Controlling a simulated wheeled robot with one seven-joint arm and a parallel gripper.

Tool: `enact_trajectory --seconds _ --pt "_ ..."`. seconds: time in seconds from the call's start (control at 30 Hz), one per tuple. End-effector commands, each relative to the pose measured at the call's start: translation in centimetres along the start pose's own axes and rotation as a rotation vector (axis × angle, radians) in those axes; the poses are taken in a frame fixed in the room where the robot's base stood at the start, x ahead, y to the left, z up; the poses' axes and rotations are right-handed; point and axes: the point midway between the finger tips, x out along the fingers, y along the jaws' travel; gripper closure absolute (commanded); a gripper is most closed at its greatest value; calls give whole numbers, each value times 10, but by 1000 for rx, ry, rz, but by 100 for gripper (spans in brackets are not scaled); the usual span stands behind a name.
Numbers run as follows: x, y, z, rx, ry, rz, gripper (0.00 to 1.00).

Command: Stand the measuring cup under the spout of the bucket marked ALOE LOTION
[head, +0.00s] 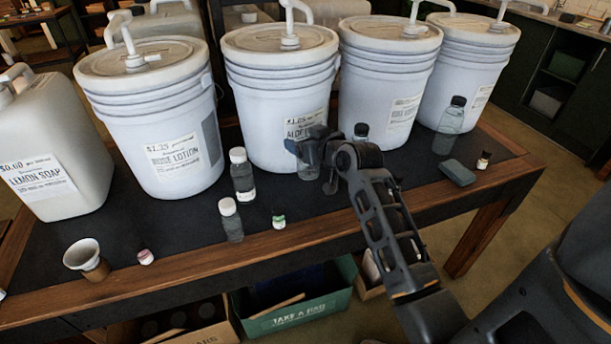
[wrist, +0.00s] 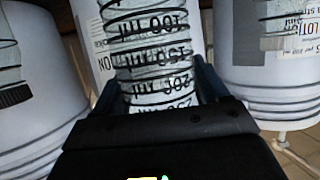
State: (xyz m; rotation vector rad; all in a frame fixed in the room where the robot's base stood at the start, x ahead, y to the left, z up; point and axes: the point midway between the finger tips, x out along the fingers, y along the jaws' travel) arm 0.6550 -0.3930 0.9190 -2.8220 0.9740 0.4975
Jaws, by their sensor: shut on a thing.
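The clear measuring cup (head: 308,172) with black ml markings is in front of the ALOE LOTION bucket (head: 262,115), second white bucket from the left. My gripper (head: 314,140) is shut on the cup and hides part of it and of the bucket's label. In the wrist view the cup (wrist: 155,60) stands between my two fingers (wrist: 158,92). I cannot tell whether its base touches the table.
A ROSE LOTION bucket (head: 165,125) stands left, two more white buckets (head: 385,75) (head: 462,70) right. A grey block (head: 458,173) lies right. The dark table top (head: 330,205) is clear in front.

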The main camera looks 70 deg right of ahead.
Motion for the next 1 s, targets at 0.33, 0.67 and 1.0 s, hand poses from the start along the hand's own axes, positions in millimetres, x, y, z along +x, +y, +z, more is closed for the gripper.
enact_trajectory --seconds 0.33,0.67,1.0 --pt "13 0 36 0 -1 0 55" --pt "24 0 67 0 1 1 55" --pt "26 0 70 -1 0 1 25"
